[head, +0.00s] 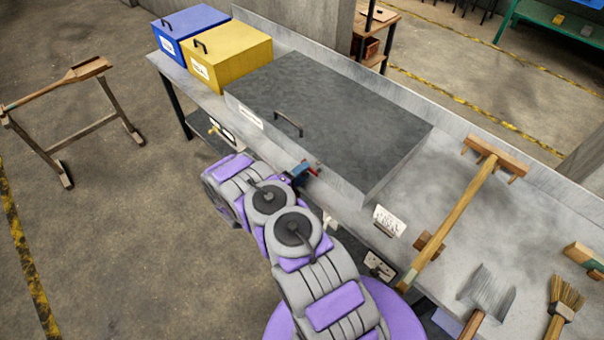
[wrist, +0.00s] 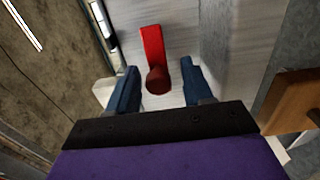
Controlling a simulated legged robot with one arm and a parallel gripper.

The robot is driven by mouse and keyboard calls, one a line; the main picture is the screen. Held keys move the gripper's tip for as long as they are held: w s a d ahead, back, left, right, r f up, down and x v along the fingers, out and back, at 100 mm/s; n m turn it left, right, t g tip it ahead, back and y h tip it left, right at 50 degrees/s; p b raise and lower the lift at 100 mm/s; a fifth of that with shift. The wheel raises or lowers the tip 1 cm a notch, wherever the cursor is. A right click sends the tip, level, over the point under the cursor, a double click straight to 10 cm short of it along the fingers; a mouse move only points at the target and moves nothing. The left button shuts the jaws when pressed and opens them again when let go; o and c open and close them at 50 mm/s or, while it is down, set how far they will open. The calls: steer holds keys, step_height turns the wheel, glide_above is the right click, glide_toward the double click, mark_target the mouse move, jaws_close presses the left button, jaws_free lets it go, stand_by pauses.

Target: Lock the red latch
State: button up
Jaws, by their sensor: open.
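The red latch (wrist: 153,45) is in the upper middle of the wrist view, a red bar with a darker round knob (wrist: 158,79) at its near end. It sits against a pale grey metal surface. In the head view a small red part of the latch (head: 314,171) shows at the front edge of the bench, below the grey box. My gripper (wrist: 156,88) is open, with one blue finger on each side of the knob. I cannot tell whether either finger touches it. In the head view my gripper (head: 301,172) is small and partly hidden by my arm.
The large grey lidded box (head: 330,115) stands on the metal bench (head: 440,200), with yellow (head: 225,58) and blue (head: 190,30) boxes to its left. A wooden rake (head: 455,215), a brush (head: 565,300) and a flat tool (head: 488,290) lie on the right. Floor left of the bench is mostly clear.

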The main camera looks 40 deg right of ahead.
steer(key=shift+c, duration=0.2)
jaws_close()
stand_by(0.3)
steer(key=shift+f, duration=0.1)
